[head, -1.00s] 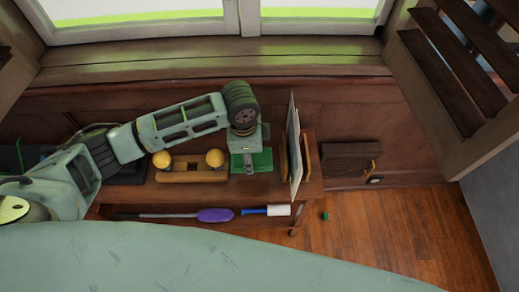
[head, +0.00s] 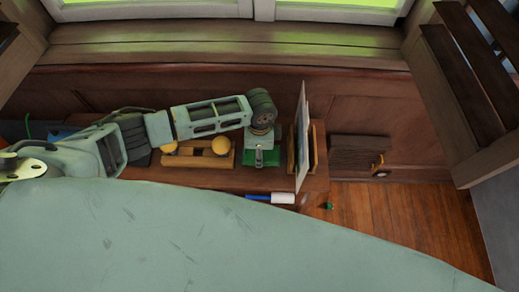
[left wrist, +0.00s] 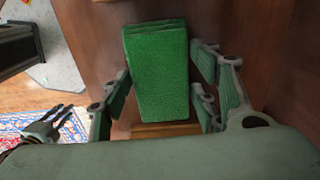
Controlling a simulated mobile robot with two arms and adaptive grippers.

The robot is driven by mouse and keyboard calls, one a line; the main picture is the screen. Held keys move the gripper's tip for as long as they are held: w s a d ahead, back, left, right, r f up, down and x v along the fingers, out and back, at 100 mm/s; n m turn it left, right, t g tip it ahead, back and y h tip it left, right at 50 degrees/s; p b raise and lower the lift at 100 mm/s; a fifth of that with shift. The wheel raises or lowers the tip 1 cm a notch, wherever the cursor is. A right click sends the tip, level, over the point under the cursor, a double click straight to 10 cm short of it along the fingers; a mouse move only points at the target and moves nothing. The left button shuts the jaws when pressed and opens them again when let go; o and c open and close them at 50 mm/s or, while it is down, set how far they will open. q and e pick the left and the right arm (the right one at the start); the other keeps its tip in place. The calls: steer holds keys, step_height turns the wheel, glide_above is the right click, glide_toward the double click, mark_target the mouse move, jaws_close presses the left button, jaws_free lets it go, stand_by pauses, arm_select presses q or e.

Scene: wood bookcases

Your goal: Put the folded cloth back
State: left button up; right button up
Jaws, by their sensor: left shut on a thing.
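The folded green cloth (left wrist: 158,75) stands out as a thick, layered rectangle between the fingers in the left wrist view. My left gripper (left wrist: 160,100) is shut on it, with fingers along both sides. In the head view the cloth (head: 272,159) shows beneath my left gripper (head: 259,160), over the wooden shelf top, between a wooden block with yellow knobs and upright boards. Whether it touches the shelf top is unclear. A dark gripper, apparently my right one (left wrist: 50,122), shows at the lower left of the wrist view, over the rug; its opening is unclear.
The knobbed wooden block (head: 205,152) is left of the cloth; a thin upright board (head: 302,140) stands close on its right. A white-and-blue roller (head: 272,198) lies below. A brown box (head: 358,152) is further right. Wooden floor (head: 370,205) is open there.

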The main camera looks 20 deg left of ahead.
arm_select(q)
steer(key=o, duration=1)
steer(key=shift+c, duration=0.2)
steer(key=shift+o, duration=0.2)
steer(key=shift+r, duration=0.35)
step_height(320, 180, up, 11)
steer(key=shift+r+b, duration=0.2)
steer(key=shift+b, duration=0.2)
arm_select(e)
steer(key=shift+s+a+f, duration=0.1)
steer(key=shift+s+f, duration=0.15)
steer(key=shift+s, duration=0.2)
steer(key=shift+s+f, duration=0.2)
steer(key=shift+s, duration=0.25)
arm_select(q)
steer(key=shift+s+f, duration=0.1)
arm_select(e)
steer(key=shift+s, duration=0.2)
